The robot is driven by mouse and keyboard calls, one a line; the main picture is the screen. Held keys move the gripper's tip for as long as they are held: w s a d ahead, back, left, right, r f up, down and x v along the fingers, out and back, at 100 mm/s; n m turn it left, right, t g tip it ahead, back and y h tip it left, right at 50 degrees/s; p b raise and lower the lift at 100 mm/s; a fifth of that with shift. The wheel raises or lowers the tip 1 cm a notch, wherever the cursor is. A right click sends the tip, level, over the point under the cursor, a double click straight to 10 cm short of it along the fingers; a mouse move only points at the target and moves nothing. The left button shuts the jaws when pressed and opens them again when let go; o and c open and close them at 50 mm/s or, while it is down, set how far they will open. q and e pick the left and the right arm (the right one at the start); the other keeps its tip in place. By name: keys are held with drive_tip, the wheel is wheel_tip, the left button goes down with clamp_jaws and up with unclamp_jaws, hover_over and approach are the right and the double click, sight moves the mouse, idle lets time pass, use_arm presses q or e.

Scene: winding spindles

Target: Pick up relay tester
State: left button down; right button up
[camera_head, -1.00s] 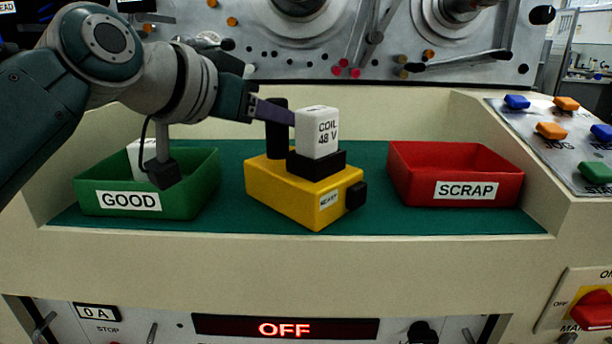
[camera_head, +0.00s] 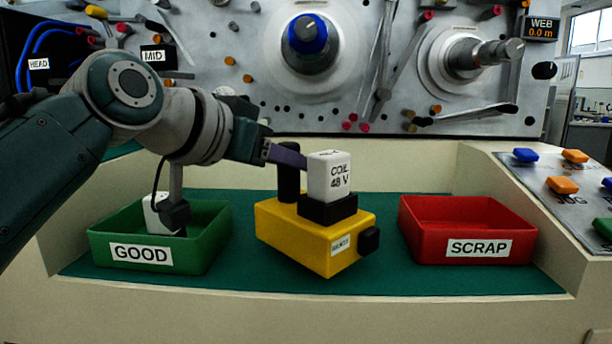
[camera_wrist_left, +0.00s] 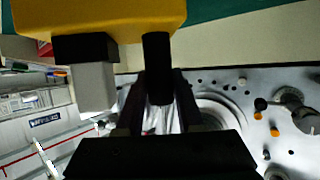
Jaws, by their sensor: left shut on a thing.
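The relay tester (camera_head: 310,240) is a yellow box with a black knob on its right end. A black upright post (camera_head: 289,172) and a black socket stand on its top. A white block marked COIL 48 V (camera_head: 330,178) sits in the socket. My left gripper (camera_head: 288,156) reaches in from the left and is shut on the post. The left wrist view shows the post (camera_wrist_left: 157,65) between the two fingers, with the yellow body (camera_wrist_left: 100,18) beyond. The tester is upright and seems slightly above the green mat. My right gripper is in neither view.
A green GOOD tray (camera_head: 215,243) with a white block (camera_head: 156,214) inside stands left, under my arm. An empty red SCRAP tray (camera_head: 420,235) stands right. The machine panel with spindles (camera_head: 312,45) rises behind. Bare mat (camera_head: 300,284) lies in front.

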use_arm(q)
wheel_tip(320, 180, up, 18)
drive_tip(key=p, duration=0.2)
drive_tip(key=shift+r, duration=0.2)
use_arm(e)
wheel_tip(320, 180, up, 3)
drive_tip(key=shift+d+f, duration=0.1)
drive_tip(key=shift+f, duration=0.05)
use_arm(q)
drive_tip(key=shift+f+b, duration=3.95)
drive_tip(key=shift+f, duration=5.45)
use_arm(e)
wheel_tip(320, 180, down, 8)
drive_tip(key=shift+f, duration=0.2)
use_arm(q)
drive_tip(key=shift+f, duration=0.75)
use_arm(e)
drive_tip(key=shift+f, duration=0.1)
